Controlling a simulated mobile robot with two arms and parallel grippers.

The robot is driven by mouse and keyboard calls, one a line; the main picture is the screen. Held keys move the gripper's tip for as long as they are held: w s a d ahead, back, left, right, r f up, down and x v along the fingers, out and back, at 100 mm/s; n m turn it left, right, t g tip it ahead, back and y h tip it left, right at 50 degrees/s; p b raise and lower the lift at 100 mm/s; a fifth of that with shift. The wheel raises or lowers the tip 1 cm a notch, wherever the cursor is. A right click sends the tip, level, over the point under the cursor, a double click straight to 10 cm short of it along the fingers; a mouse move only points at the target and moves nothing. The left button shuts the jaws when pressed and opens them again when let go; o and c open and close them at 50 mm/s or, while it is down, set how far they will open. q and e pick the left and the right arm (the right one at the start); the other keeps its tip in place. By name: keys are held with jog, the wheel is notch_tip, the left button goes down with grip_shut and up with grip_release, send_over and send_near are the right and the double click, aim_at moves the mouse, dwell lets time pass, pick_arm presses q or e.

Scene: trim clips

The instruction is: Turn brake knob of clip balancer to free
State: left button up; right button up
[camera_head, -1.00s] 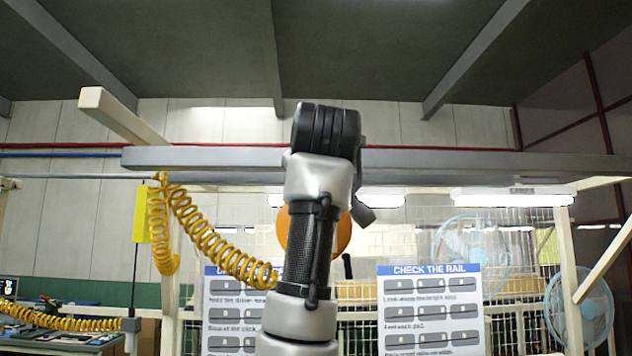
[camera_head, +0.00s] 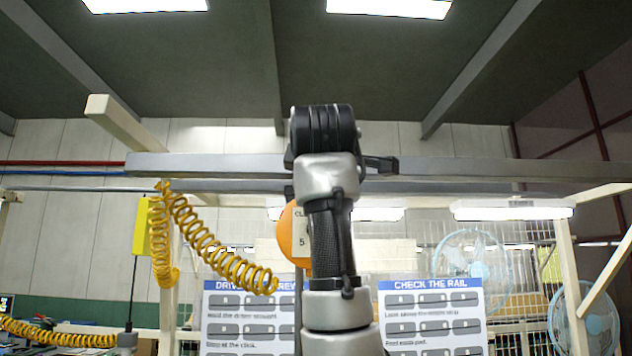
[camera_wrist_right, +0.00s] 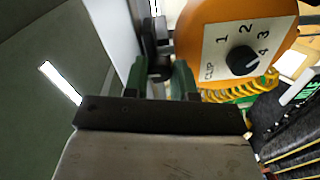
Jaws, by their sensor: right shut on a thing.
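The clip balancer (camera_head: 293,238) is a round orange body hanging under the grey rail, partly hidden behind my right arm in the head view. In the right wrist view the balancer (camera_wrist_right: 213,22) fills the upper right, with a white CLIP plate (camera_wrist_right: 222,48) numbered 1 to 4 and a black dial (camera_wrist_right: 242,62). My right gripper (camera_wrist_right: 160,80) has green-padded fingers shut on a small black part (camera_wrist_right: 158,62) beside the orange body, apparently the brake knob. Its markings are not readable. In the head view the fingertips are hidden behind my wrist. My left gripper is not in view.
The grey rail (camera_head: 210,165) crosses behind my wrist. A coiled yellow hose (camera_head: 215,248) and a yellow box (camera_head: 142,226) hang at left. Instruction boards (camera_head: 432,300) stand beyond the arm, with blue fans (camera_head: 585,315) at right.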

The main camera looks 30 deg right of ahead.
jog(key=shift+f+n, duration=0.1)
jog(key=shift+n, duration=0.4)
jog(key=o, duration=0.9)
jog(key=shift+a, duration=0.15)
jog(key=b+v, duration=0.5)
jog(key=v, duration=0.6)
jog(key=shift+w, duration=0.1)
